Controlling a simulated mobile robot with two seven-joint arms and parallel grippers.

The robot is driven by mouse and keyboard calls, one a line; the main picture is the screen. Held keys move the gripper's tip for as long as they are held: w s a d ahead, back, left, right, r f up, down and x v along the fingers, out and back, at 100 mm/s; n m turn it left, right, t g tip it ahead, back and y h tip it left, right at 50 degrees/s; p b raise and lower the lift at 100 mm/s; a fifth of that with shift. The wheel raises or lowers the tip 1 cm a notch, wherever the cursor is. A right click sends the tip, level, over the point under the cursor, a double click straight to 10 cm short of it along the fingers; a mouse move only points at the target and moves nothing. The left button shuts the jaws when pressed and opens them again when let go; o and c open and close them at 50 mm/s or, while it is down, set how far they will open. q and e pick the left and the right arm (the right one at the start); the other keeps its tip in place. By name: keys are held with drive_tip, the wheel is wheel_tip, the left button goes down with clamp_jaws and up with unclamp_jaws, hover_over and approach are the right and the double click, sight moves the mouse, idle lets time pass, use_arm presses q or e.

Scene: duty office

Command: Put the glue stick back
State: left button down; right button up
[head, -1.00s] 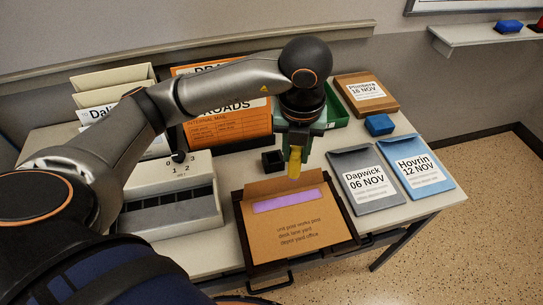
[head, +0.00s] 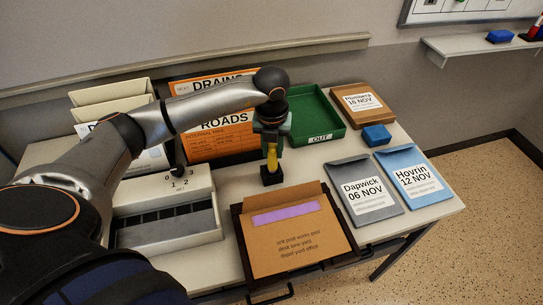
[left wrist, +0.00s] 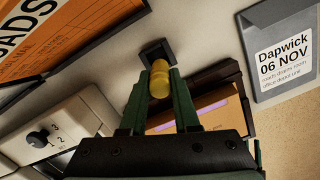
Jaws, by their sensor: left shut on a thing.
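The yellow glue stick (head: 271,157) is upright in my left gripper (head: 271,143), which is shut on it. Its lower end is at the mouth of the small black holder (head: 271,177) on the desk. I cannot tell whether the tip is inside the holder or just above it. In the left wrist view the glue stick (left wrist: 160,82) is between the green fingers, with the black holder (left wrist: 153,48) just past its end. My right gripper is not in view.
A brown envelope with a purple strip (head: 290,238) lies on a dark tray in front of the holder. A green OUT tray (head: 320,138), orange folders (head: 215,140) and a grey box with a dial (head: 165,228) stand around. Grey (head: 362,188) and blue (head: 413,178) envelopes lie right.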

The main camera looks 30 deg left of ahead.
sight(271, 158)
use_arm(q)
drive_tip(key=shift+w+a+f, duration=0.15)
drive_tip(key=shift+a+f, duration=0.05)
drive_tip(key=shift+f, duration=0.1)
drive_tip(key=shift+w+a+f, duration=0.15)
drive_tip(key=shift+f, duration=1.6)
drive_tip(key=shift+f, duration=0.25)
drive_tip(key=c, duration=0.6)
unclamp_jaws()
drive_tip(key=shift+r, duration=0.1)
drive_tip(key=shift+c, duration=0.2)
drive_tip(key=r, duration=0.4)
drive_tip(key=s+r, duration=0.1)
drive_tip(key=r, duration=0.7)
drive_tip(key=shift+s+d+r, duration=0.15)
drive_tip(key=shift+d, duration=0.2)
